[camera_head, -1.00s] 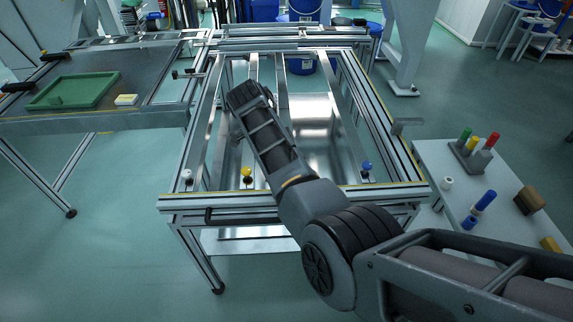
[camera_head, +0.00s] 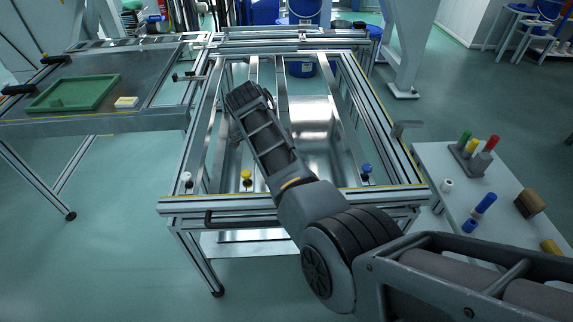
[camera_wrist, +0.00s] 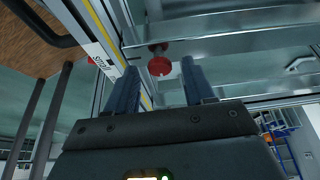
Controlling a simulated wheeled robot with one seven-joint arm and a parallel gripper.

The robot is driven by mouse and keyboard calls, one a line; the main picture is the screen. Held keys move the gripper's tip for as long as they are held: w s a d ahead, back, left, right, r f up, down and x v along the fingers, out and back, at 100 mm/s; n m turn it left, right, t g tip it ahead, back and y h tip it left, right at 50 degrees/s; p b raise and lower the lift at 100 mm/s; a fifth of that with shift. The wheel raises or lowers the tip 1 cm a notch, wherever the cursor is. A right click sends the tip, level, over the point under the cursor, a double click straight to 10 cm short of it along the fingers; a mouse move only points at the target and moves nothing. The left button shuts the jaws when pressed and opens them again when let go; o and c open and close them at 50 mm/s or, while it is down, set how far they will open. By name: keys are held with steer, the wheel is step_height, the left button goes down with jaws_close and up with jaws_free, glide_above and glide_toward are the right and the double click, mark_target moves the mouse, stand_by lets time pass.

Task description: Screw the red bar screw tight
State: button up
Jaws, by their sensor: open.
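The red bar screw (camera_wrist: 159,66) shows in the wrist view as a round red knob under a metal bar of the frame. My gripper (camera_wrist: 160,84) is open, its two dark fingers pointing toward the knob. The knob appears between the fingertips, a little nearer the left finger; I cannot tell how much depth lies between them. In the head view the red knob and my gripper's fingers are hidden behind my arm. White (camera_head: 186,177), yellow (camera_head: 246,176) and blue (camera_head: 367,169) knobs stand along the frame's front bar.
The aluminium frame (camera_head: 300,197) surrounds my arm's end. A table at left holds a green tray (camera_head: 75,92). A white table at right (camera_head: 440,158) carries coloured cylinders, a brown block (camera_head: 529,202) and a grey holder (camera_head: 470,157). Floor is clear at front left.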

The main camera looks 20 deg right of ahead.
steer(key=v, duration=0.7)
steer(key=shift+r, duration=0.2)
